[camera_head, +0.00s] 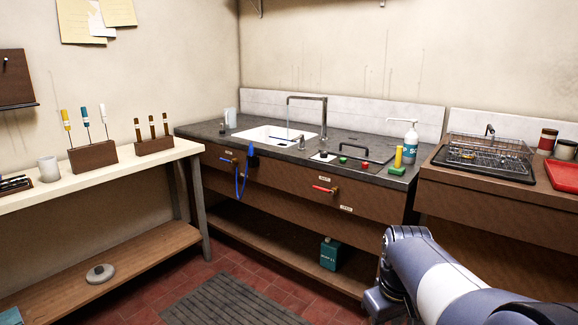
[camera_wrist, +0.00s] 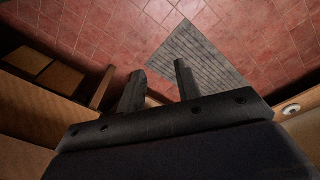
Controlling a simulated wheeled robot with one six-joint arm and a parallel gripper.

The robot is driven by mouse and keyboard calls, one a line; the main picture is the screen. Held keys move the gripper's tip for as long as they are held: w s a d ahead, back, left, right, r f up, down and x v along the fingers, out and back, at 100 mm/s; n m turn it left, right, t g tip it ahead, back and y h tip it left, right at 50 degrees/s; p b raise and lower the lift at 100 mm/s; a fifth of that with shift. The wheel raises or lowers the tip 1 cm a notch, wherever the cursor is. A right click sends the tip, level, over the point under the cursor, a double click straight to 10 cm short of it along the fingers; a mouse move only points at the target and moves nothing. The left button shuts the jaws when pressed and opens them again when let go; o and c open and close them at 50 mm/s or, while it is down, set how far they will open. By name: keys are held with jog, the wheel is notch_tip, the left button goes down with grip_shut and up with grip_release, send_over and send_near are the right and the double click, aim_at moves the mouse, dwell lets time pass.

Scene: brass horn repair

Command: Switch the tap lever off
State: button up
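A dark metal tap (camera_head: 308,98) with a squared spout stands behind the white sink (camera_head: 262,135) in the head view. A thin pale line under the spout looks like running water. A small upright fitting (camera_head: 301,143) at the sink's right edge may be the tap lever; its position is too small to tell. A red-handled valve (camera_head: 325,190) and a blue-handled valve (camera_head: 229,160) sit on the cabinet front. My gripper (camera_wrist: 159,70) shows in the wrist view with its two fingers apart, empty, over the floor. The head view shows only my arm, right of the sink cabinet.
A soap bottle (camera_head: 411,143), a yellow block and a black-handled lid (camera_head: 352,150) stand on the dark counter. A wire rack (camera_head: 487,152) and red tray (camera_head: 563,176) are at right. A tool bench (camera_head: 105,180) is at left. A grey mat (camera_head: 235,301) lies on open floor.

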jog(key=w+a+r+n+p, duration=0.1)
jog(key=w+a+r+p, duration=0.1)
jog(key=r+p, duration=0.2)
jog(key=w+a+r+n+g+p, duration=0.1)
jog(key=w+a+r+n+p, duration=0.1)
jog(key=r+p, duration=0.2)
jog(key=w+a+r+n+p, duration=0.2)
jog(key=w+r+p, duration=0.1)
jog(key=r, duration=0.4)
jog(key=shift+r+g+h+p, duration=0.25)
jog(key=shift+g+h+p, duration=0.05)
jog(key=shift+h+p, duration=0.15)
grip_shut()
jog(key=w+a+r+n+g+h+p, duration=0.1)
jog(key=w+a+r+n+p, duration=0.3)
jog(key=a+r+p, duration=0.3)
notch_tip(320, 180, up, 2)
jog(key=shift+r+n+p, duration=0.15)
jog(key=shift+n+p, duration=0.15)
jog(key=shift+p, duration=0.6)
jog(key=shift+w, duration=0.1)
